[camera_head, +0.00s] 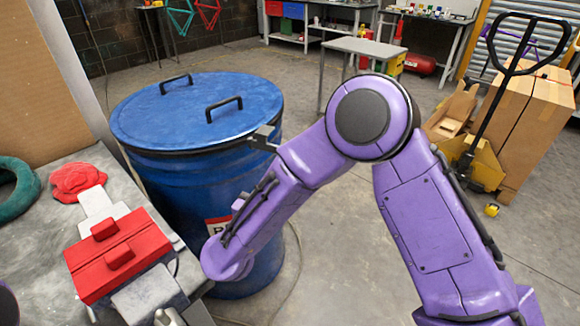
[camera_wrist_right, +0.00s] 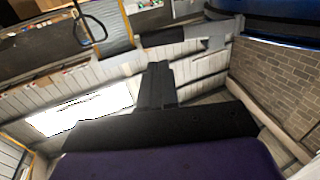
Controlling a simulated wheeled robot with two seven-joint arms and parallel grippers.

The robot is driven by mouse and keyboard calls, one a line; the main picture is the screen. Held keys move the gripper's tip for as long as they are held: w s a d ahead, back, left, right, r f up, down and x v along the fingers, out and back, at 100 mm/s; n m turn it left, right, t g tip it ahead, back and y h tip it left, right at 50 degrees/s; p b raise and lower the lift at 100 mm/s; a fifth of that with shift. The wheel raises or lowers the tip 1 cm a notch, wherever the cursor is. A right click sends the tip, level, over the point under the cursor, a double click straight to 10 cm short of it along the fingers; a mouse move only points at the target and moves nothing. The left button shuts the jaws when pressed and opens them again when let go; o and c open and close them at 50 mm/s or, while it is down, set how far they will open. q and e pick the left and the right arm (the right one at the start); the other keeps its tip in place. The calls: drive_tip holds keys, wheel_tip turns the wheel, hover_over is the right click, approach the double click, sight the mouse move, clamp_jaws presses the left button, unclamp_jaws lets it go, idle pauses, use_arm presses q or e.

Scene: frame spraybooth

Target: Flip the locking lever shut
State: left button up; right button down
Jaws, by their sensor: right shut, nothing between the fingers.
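A blue drum (camera_head: 195,108) with a lid, two black handles and a dark rim band stands left of centre in the head view. A small grey metal piece, which looks like the locking lever (camera_head: 263,138), sticks out from the band at the right, partly behind my right forearm. In the right wrist view, the drum (camera_wrist_right: 282,9) shows at the top right, with a grey and black piece beside it, possibly the same lever (camera_wrist_right: 216,38). My right gripper (camera_wrist_right: 158,70) is shut and empty, apparently apart from that piece. The head view hides its fingers. My left gripper is out of view.
A grey bench (camera_head: 35,265) with a red and grey vise (camera_head: 118,255) and a green ring (camera_head: 20,190) lies left of the drum. A yellow pallet jack (camera_head: 475,165) and cardboard boxes (camera_head: 535,120) stand at right. The floor between is mostly open.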

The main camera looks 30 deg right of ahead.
drive_tip(key=p+x, duration=0.1)
drive_tip(key=x, duration=0.9)
drive_tip(key=shift+p, duration=0.35)
drive_tip(key=w+d+n+t+y, duration=0.3)
drive_tip(key=w+d+n+y, duration=0.1)
drive_tip(key=w+y, duration=0.3)
drive_tip(key=w+d+n+t+y+b, duration=0.1)
drive_tip(key=w+d+n+t+y, duration=0.2)
drive_tip(key=w+n+y, duration=0.3)
drive_tip(key=shift+w+d+t+y, duration=0.3)
drive_tip(key=shift+w+d+y, duration=0.2)
drive_tip(key=shift+w+d, duration=0.25)
